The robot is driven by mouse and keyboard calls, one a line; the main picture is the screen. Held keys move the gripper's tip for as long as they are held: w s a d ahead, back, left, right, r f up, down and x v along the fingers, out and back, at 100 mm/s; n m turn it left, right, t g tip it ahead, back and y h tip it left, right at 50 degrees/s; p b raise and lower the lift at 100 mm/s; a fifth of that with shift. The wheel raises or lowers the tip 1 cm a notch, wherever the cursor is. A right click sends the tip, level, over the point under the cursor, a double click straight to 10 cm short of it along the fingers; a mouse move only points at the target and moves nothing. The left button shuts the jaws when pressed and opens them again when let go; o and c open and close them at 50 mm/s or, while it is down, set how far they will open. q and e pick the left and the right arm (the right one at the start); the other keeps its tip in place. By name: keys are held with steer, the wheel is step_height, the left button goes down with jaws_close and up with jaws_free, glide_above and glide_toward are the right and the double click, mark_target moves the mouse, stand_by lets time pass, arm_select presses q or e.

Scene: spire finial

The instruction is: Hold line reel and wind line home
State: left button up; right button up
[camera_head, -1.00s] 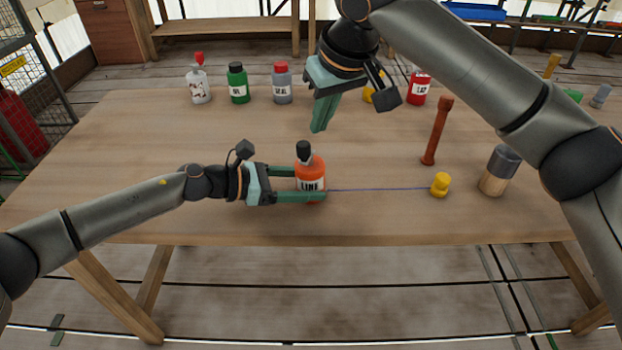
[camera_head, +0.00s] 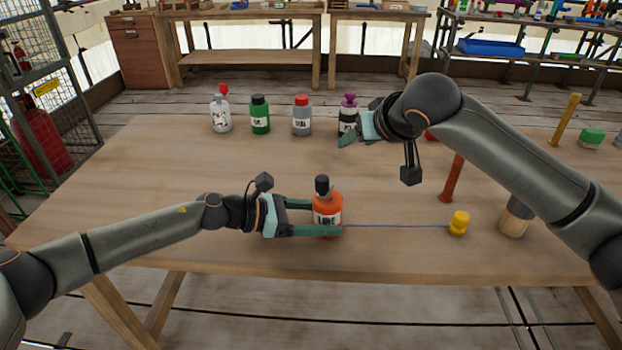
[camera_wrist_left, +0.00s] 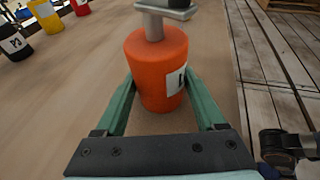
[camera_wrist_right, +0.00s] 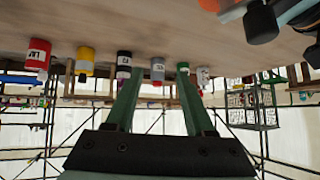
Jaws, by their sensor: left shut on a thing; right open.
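The orange line reel (camera_head: 327,210) stands upright on the table, with a label on its front and a black knob on top. My left gripper (camera_head: 315,217) is shut on it from the left, one finger on each side. The left wrist view shows the reel (camera_wrist_left: 157,75) between the fingers, with a grey crank on top. A thin blue line (camera_head: 395,226) runs from the reel to a yellow piece (camera_head: 459,224) on the right. My right gripper (camera_head: 347,138) is open and empty, behind the reel and by the black bottle with a purple top (camera_head: 348,113).
White (camera_head: 221,115), green (camera_head: 260,116) and grey (camera_head: 302,117) bottles stand along the back. The table's left part (camera_head: 120,195) is clear.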

steer(key=shift+o, duration=0.2)
steer(key=d+t, duration=0.1)
steer(key=w+d+f+t+y, duration=0.1)
steer(key=t, duration=0.1)
steer(key=shift+w+d+f, duration=0.15)
steer(key=shift+w, duration=0.1)
steer(key=n+g+y, duration=0.1)
steer(key=n+y, duration=0.6)
steer(key=y, duration=0.3)
glide_toward(325, 188)
steer(key=x, duration=1.4)
steer(key=shift+w+d+n, duration=0.15)
steer(key=shift+w+n, duration=0.1)
steer(key=shift+n, duration=0.05)
steer(key=shift+s, duration=0.1)
jaws_close()
